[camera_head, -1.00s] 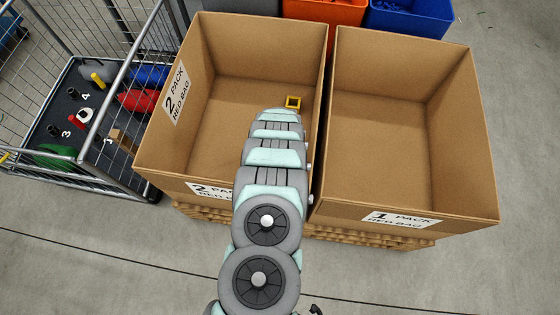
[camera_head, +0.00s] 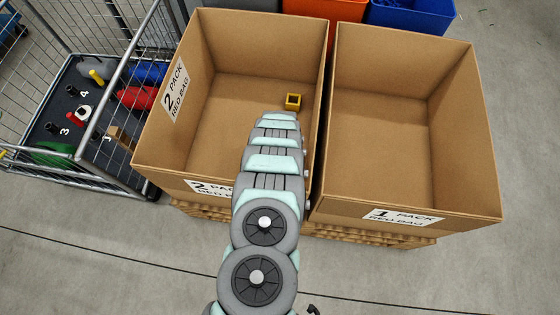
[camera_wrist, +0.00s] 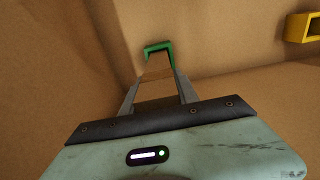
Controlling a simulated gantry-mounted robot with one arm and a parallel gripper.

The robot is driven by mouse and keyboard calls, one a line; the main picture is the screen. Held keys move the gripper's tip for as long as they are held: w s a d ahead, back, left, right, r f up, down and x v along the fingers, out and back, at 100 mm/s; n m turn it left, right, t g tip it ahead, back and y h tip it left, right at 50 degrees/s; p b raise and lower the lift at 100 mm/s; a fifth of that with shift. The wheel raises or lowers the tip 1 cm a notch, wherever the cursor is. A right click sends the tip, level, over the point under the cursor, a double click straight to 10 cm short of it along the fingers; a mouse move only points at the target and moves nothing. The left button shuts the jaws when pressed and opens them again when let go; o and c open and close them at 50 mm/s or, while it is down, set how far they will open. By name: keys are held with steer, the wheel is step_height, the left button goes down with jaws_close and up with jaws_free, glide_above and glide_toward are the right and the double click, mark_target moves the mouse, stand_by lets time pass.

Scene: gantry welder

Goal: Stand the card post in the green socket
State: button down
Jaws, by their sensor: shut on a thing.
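In the wrist view my gripper (camera_wrist: 158,78) is shut on the card post (camera_wrist: 157,72), a plain brown piece between the two grey fingers. The green socket (camera_wrist: 158,46) shows just beyond the fingertips as a bracket-like green rim, with the post's far end close to it. I cannot tell whether the post's end is inside the socket or only in front of it. In the head view my arm reaches into the left cardboard box and hides the gripper, post and green socket.
An empty right box (camera_head: 385,145) stands alongside. A wire cage cart (camera_head: 100,150) stands at left. Box walls surround my gripper.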

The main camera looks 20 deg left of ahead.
steer(key=shift+f+b, duration=0.95)
steer(key=shift+f, duration=0.7)
steer(key=c, duration=0.9)
jaws_free()
steer(key=shift+r, duration=0.1)
steer(key=shift+o, duration=0.2)
step_height(320, 180, up, 11)
steer(key=p, duration=0.3)
steer(key=shift+p, duration=0.4)
